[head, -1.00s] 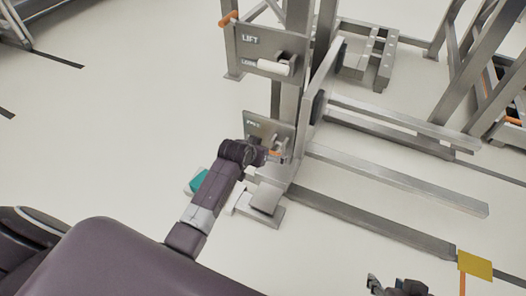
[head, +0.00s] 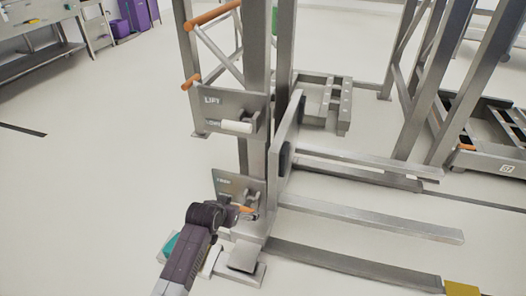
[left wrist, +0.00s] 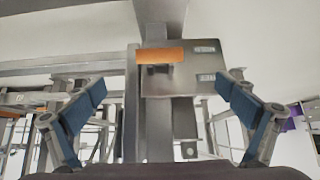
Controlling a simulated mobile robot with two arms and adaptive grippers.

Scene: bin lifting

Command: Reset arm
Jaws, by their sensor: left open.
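My left arm comes up from the bottom of the head view, and its left gripper (head: 238,211) is at the lower metal panel (head: 232,184) of the lift. In the left wrist view the blue-padded fingers of the left gripper (left wrist: 162,92) are wide apart with nothing between the pads. An orange handle (left wrist: 160,56) on a metal panel (left wrist: 200,80) lies ahead, between the fingers in the picture and apart from both. My right gripper is in neither current view.
The lift post (head: 255,60) carries an upper panel (head: 232,112) marked LIFT with a white handle (head: 236,127). Long metal forks (head: 380,222) reach right across the floor. A metal frame (head: 410,80) stands at back right. Open floor (head: 90,190) lies to the left.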

